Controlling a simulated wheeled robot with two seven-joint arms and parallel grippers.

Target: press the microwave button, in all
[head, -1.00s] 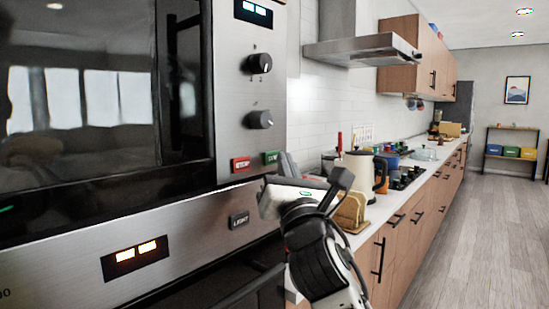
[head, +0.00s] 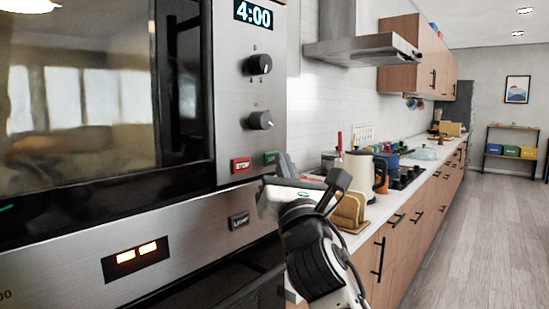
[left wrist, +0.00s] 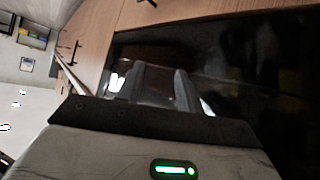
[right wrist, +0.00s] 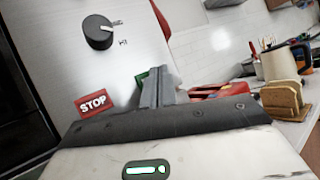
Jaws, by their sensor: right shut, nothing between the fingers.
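The microwave (head: 196,199) fills the left of the head view, its window lit from inside and its display (head: 253,13) reading 4:00. A green button (head: 271,158) sits on its panel beside the red STOP button (head: 241,165). In the right wrist view the green button (right wrist: 141,79) is partly hidden behind the fingers of my right gripper (right wrist: 158,84). These fingers are shut and empty, right at the button; I cannot tell whether they touch it. My left gripper (left wrist: 158,80) shows only in the left wrist view, its fingers apart and empty before dark glass.
Two knobs (head: 260,64) are above the buttons and a LIGHT button (head: 239,221) is below. A counter to the right holds a kettle (head: 358,172) and a wooden toast rack (head: 350,210), close to my right arm. The floor (head: 470,240) at right is clear.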

